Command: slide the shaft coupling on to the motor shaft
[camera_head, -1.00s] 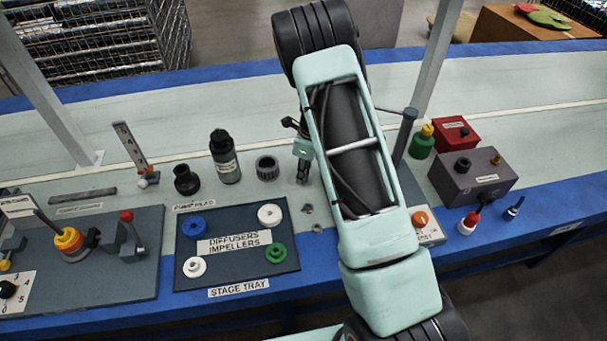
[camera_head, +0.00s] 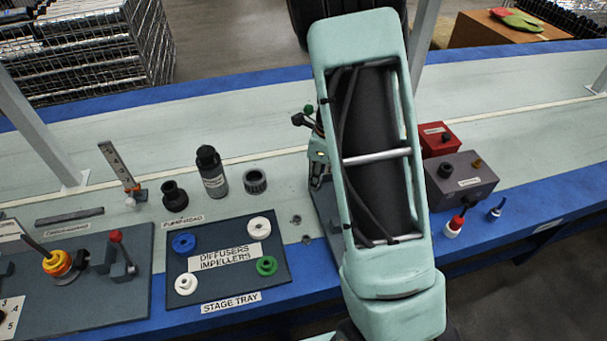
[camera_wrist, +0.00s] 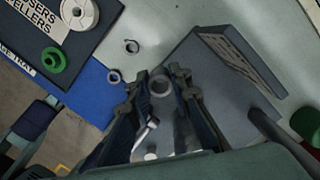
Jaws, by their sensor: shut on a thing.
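My gripper (camera_wrist: 159,88) is shut on a small grey round part with a hole in its end, which looks like the shaft coupling (camera_wrist: 161,79). It sits between the fingertips in the wrist view, over or near a grey base plate (camera_wrist: 196,75). In the head view my gripper (camera_head: 318,165) shows only in part beside my arm, and the coupling cannot be made out. A slotted grey upright piece (camera_wrist: 238,58) stands on the plate. I cannot make out the motor shaft; my arm and fingers cover much of that area.
Two small grey rings (camera_wrist: 131,46) (camera_wrist: 113,76) lie left of the plate. The stage tray (camera_head: 215,287) with coloured discs is further left. A black bottle (camera_head: 212,172) and a dark ring (camera_head: 255,181) stand behind it. Red (camera_head: 438,138) and grey (camera_head: 461,183) boxes are at right.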

